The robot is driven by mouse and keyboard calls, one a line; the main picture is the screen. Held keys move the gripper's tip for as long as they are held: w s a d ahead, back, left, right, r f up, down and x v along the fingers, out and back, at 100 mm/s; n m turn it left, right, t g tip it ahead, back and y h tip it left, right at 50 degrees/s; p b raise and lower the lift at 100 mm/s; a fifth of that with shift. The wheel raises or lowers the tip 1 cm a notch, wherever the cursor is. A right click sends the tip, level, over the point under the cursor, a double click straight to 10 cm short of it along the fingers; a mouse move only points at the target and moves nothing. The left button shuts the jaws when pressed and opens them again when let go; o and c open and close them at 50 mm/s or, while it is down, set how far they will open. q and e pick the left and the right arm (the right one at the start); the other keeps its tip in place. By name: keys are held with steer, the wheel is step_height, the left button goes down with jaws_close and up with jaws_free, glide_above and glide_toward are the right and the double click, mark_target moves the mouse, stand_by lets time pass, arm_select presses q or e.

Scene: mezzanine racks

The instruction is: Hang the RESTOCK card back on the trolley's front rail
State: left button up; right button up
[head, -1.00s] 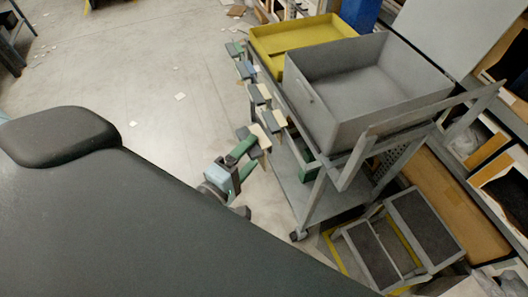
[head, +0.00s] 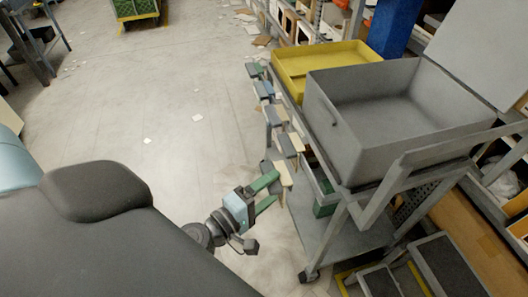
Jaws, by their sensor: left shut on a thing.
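The trolley (head: 352,228) stands right of centre in the head view, with a row of small cards along its front-rail side. My left gripper (head: 271,191), with green fingers, is at the near end of that row. It is shut on a card (head: 285,174), grey and cream, whose lettering is too small to read. I cannot tell whether this card touches the rail, which the cards and bins partly hide. Other cards (head: 288,145) line up behind it. My right gripper is not in view.
A grey open bin (head: 350,145) and a yellow tray (head: 290,84) sit on the trolley's top. A step stool (head: 450,268) stands at the lower right, close to the shelving. The floor (head: 180,90) left of the trolley is mostly clear, with scattered paper bits.

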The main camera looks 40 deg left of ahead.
mark_target(311, 176)
arm_select(q)
steer(key=shift+w+d+f, duration=0.15)
steer(key=shift+w+d, duration=0.65)
steer(key=shift+w, duration=0.25)
steer(key=shift+w+d+f, duration=0.1)
steer(key=shift+w+d, duration=0.75)
steer(key=shift+w, duration=0.2)
steer(key=shift+w+d+f, duration=0.15)
steer(key=shift+w+d, duration=0.65)
steer(key=shift+w, duration=0.25)
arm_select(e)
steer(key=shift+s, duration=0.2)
arm_select(q)
steer(key=shift+p, duration=0.65)
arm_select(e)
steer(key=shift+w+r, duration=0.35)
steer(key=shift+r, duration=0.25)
arm_select(q)
steer(key=shift+f+b, duration=1.25)
steer(key=shift+f, duration=0.2)
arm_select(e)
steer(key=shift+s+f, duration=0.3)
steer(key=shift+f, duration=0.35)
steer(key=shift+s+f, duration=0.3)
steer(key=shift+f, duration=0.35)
arm_select(q)
steer(key=o, duration=1)
